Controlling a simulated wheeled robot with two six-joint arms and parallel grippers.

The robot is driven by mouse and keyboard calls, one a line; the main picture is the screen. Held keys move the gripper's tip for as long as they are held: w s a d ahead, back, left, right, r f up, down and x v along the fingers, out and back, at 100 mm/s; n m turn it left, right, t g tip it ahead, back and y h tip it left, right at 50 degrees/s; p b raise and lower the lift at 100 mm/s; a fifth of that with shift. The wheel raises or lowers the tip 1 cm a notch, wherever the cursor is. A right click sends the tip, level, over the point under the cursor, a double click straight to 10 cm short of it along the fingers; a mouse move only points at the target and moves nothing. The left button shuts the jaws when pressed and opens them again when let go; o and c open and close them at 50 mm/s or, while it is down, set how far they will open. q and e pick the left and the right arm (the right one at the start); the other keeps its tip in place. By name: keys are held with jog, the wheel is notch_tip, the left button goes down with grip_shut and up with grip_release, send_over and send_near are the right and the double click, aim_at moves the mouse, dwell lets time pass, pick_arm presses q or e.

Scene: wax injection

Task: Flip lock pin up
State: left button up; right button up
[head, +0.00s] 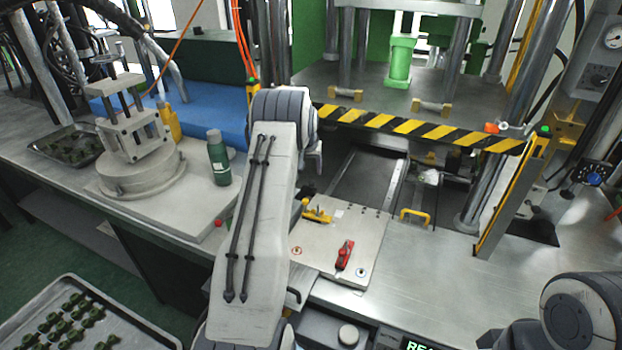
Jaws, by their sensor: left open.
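My left arm reaches up from the bottom middle, and its wrist covers most of my left gripper (314,162). The gripper is open, and I see nothing between its fingers. It is above and behind a light metal plate (318,252). On the plate are a small red lever-like part (345,254) near the front right and a yellow part (316,212) at the back left, close below the gripper. I cannot tell which of them is the lock pin or whether it is up or down. My right gripper is out of view.
A press with a yellow-black striped bar (415,127) stands behind the plate. A yellow handle (414,215) is to the right. A green bottle (218,158) and a round-based fixture (140,175) are at left. A tray (130,328) of green parts is at lower left. The right bench is mostly clear.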

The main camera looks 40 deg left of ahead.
aim_at(311, 182)
pick_arm(q)
jog(key=p+x, duration=0.2)
jog(key=x, duration=0.5)
jog(key=shift+w+f, duration=0.2)
jog(key=shift+f, duration=0.15)
grip_shut()
dwell(1.1)
